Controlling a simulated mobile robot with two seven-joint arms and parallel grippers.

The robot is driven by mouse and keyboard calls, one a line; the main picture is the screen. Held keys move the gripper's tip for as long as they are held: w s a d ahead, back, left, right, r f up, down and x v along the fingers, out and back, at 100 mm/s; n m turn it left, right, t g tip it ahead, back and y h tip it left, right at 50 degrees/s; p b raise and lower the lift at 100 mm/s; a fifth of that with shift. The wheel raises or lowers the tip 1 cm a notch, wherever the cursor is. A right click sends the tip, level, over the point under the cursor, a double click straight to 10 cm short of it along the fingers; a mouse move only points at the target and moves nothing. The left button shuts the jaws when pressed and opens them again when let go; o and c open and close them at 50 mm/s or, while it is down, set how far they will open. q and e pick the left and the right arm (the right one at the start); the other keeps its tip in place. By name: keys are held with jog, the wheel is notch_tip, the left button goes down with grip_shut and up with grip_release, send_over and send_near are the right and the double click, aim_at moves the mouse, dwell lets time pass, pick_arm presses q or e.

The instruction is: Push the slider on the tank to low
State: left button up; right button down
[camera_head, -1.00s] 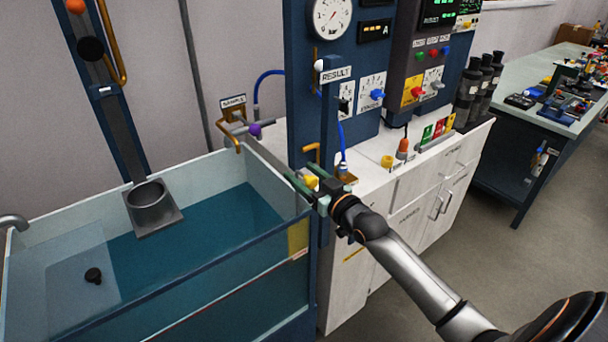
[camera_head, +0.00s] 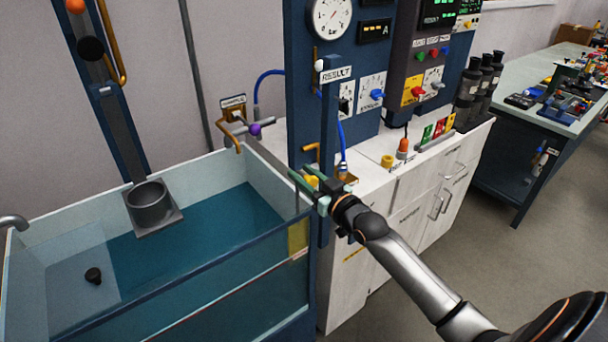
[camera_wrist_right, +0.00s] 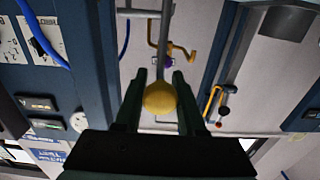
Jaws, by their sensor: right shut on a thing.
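The tank (camera_head: 235,252) with teal water fills the lower left of the head view. A grey rod runs up from the knob. No low marking is readable on the tank. My left gripper is not in view.
A blue panel with a gauge (camera_head: 331,18) stands behind the gripper, with a RESULT label (camera_head: 338,74). A purple ball handle (camera_head: 255,130) and brass pipe are at the tank's back. A white cabinet (camera_head: 400,215) is to the right. Floor at the lower right is clear.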

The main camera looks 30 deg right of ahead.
aim_at(298, 204)
dwell(0.7)
notch_tip(298, 204, down, 11)
jog(key=b, duration=0.5)
jog(key=shift+s+r+b, duration=0.1)
jog(key=shift+r+b, duration=0.1)
jog(key=shift+b, duration=0.15)
jog(key=c, duration=0.6)
grip_release()
jog(key=shift+o, duration=0.3)
jog(key=s+d, duration=0.1)
jog(key=s, duration=1.1)
jog(key=shift+s, duration=0.2)
